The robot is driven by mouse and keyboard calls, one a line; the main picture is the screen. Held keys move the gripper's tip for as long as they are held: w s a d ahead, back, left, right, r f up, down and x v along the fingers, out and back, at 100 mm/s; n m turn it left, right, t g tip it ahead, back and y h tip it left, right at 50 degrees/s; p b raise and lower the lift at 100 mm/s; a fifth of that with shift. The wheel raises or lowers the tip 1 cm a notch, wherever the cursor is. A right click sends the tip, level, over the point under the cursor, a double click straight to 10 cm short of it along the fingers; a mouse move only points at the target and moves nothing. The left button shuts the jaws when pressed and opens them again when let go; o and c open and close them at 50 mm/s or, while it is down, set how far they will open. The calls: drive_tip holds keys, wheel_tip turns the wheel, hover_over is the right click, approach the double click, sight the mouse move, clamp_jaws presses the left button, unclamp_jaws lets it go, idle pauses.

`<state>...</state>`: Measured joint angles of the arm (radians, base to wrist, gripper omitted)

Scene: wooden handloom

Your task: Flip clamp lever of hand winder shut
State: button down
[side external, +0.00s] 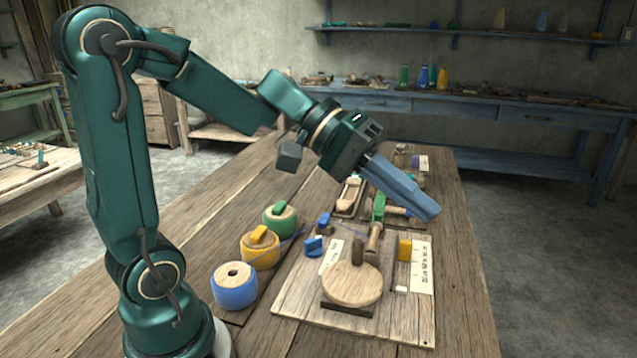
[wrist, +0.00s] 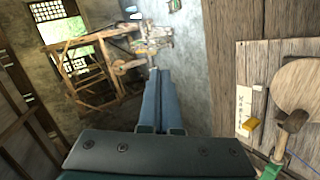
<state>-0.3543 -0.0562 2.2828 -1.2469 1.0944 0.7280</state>
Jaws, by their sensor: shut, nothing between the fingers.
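The hand winder's round wooden disc (side external: 352,285) with an upright dark knob (side external: 358,250) sits on a wooden board (side external: 300,285) on the table. The disc also shows, cut off, at the right of the wrist view (wrist: 300,85). A green upright piece (side external: 378,207) and a yellow piece (side external: 404,250) stand behind the disc; I cannot tell for certain which part is the clamp lever. My gripper (side external: 432,212) is shut and empty, its blue fingers raised above the board's far right side, apart from everything. In the wrist view the closed fingers (wrist: 153,75) point away from the board.
Blue (side external: 235,291), yellow (side external: 261,255) and green (side external: 279,219) topped or banded wooden spools stand left of the board. A small blue piece (side external: 313,246) lies at the board's left edge. A wooden shuttle-like item (side external: 349,194) lies farther back. The table's right strip is clear.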

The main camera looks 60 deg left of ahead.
sight(379, 214)
drive_tip(key=w+a+f+n+t, duration=0.2)
drive_tip(key=w+a+n+t, duration=0.25)
drive_tip(key=w+a, duration=0.35)
drive_tip(key=a+f+n+t+y, duration=0.1)
drive_tip(key=a+f+n+y, duration=0.1)
drive_tip(key=a+f+n, duration=0.2)
drive_tip(key=s+a+f+n+t+y, duration=0.1)
drive_tip(key=a+f+n+y, duration=0.2)
drive_tip(key=a, duration=0.7)
drive_tip(key=a+f+n+t+y, duration=0.1)
drive_tip(key=a+f+n+y, duration=0.1)
drive_tip(key=a+f+n, duration=0.2)
drive_tip(key=shift+s+a+f+n, duration=0.1)
drive_tip(key=shift+a+f, duration=0.2)
drive_tip(key=shift+a, duration=0.25)
drive_tip(key=shift+a+f+n, duration=0.15)
drive_tip(key=shift+a+f, duration=0.2)
drive_tip(key=shift+a, duration=0.15)
drive_tip(key=shift+s+a+f+n, duration=0.1)
drive_tip(key=shift+a+f, duration=0.2)
drive_tip(key=shift+a, duration=0.25)
drive_tip(key=shift+s+a+f, duration=0.1)
drive_tip(key=shift+a, duration=0.15)
drive_tip(key=x, duration=1)
drive_tip(key=shift+a, duration=0.1)
